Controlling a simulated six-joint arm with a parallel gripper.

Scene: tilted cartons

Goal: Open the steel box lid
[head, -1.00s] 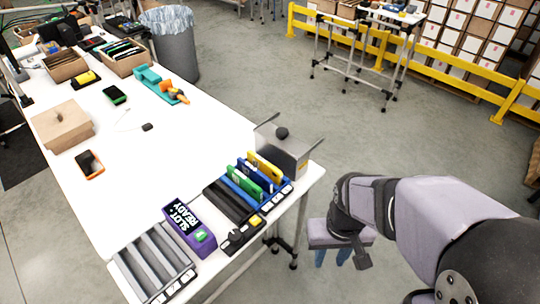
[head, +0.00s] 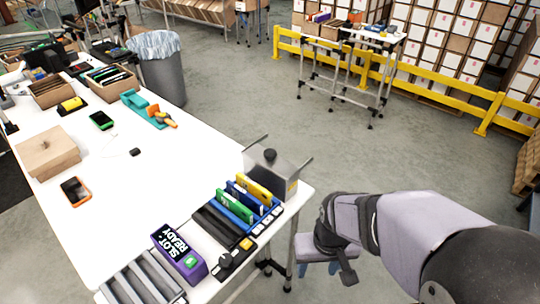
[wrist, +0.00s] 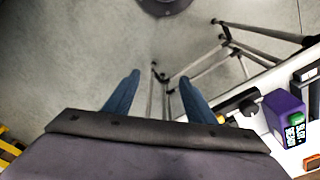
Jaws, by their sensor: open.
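The steel box (head: 284,178) is grey and stands at the right end of the white table in the head view. Its lid (head: 257,158) looks shut, with a black knob (head: 270,154) on top and a thin bar sticking out at each of two sides. My gripper (head: 317,272) is off the table's right edge, to the right of and nearer than the box, apart from it. In the wrist view my gripper (wrist: 160,76) shows two blue fingers spread with nothing between them, pointing over the floor. The box cannot be made out in the wrist view.
Beside the box is a blue rack (head: 240,207) of coloured cases. A purple block (head: 179,252) and a grey slotted tray (head: 145,284) lie nearer along the edge. The purple block also shows in the wrist view (wrist: 287,116). The table's middle is mostly clear.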

